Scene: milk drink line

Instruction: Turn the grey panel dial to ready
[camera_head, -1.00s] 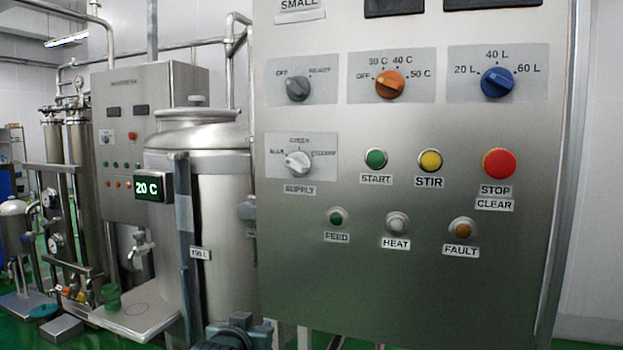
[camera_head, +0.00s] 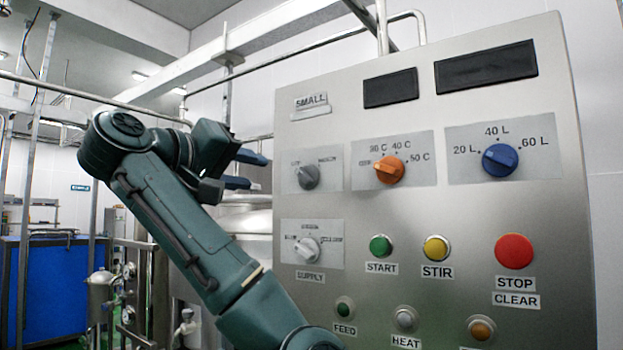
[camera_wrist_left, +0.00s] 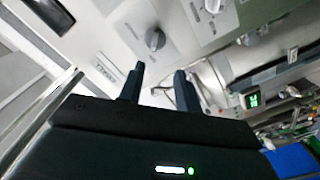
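The grey panel dial (camera_head: 307,176) is on a light plate at the upper left of the steel panel. Its OFF label is at the left and READY at the right, both blurred. I cannot tell clearly which its pointer faces. My left gripper (camera_head: 259,172) is left of the dial, apart from it, its two dark fingers spread and empty. In the left wrist view, the fingers (camera_wrist_left: 157,84) are open with a gap between them, and the grey dial (camera_wrist_left: 155,39) shows beyond the fingertips. My right gripper is in neither view.
An orange temperature dial (camera_head: 389,170) and a blue litre dial (camera_head: 500,160) are right of the grey dial. The white supply dial (camera_head: 308,250) is just below it. Green start (camera_head: 380,246), yellow stir (camera_head: 436,248) and red stop (camera_head: 514,251) buttons are lower. A pipe runs behind.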

